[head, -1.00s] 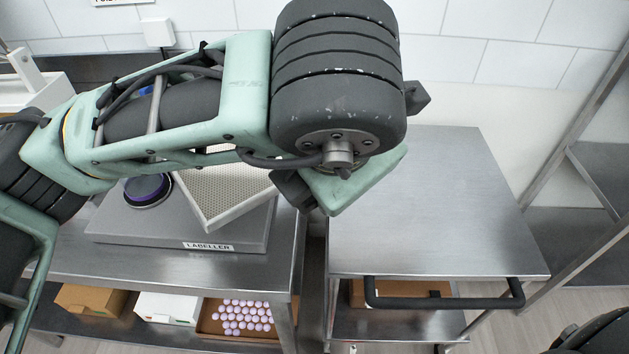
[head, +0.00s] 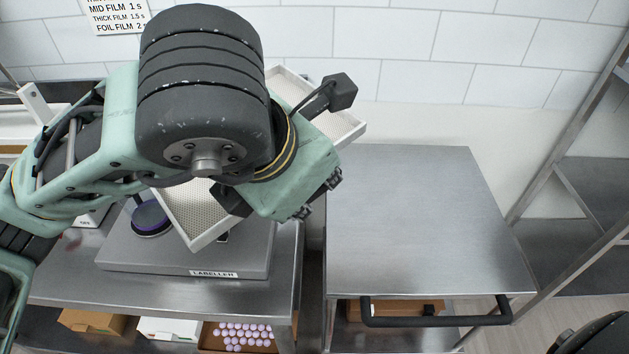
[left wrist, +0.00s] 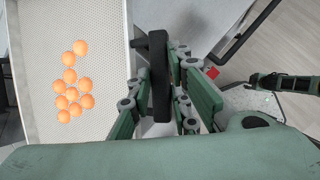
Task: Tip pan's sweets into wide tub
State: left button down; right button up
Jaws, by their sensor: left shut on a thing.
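The pan (head: 187,212) is a white perforated tray with a low rim, partly hidden under my left wrist in the head view. It also shows in the left wrist view (left wrist: 105,75), with several orange sweets (left wrist: 72,88) clustered on its floor. My left gripper (left wrist: 160,85) is shut on the pan's dark handle at its side. In the head view the arm hides most of the grip, and the sweets are hidden. I cannot make out a wide tub in either view. My right gripper is not in view.
A grey labeller (head: 180,262) with a dark purple-rimmed disc (head: 151,219) stands on the left steel table, beneath the pan. The steel cart (head: 410,220) on the right has a bare top and a black handle (head: 435,318). Boxes sit on the lower shelf.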

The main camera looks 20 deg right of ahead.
pick_arm(q)
jog(key=r, duration=0.1)
jog(key=r+p, duration=0.1)
jog(key=a+p, duration=0.1)
jog(key=shift+w+r+h, duration=0.3)
jog(key=shift+r, duration=0.1)
jog(key=r, duration=0.1)
jog(key=a+r+p, duration=0.1)
jog(key=a+h+p, duration=0.1)
jog(key=shift+w+a+r+n+g, duration=0.1)
jog(key=shift+w+r+n+g, duration=0.2)
jog(key=shift+w+r, duration=0.1)
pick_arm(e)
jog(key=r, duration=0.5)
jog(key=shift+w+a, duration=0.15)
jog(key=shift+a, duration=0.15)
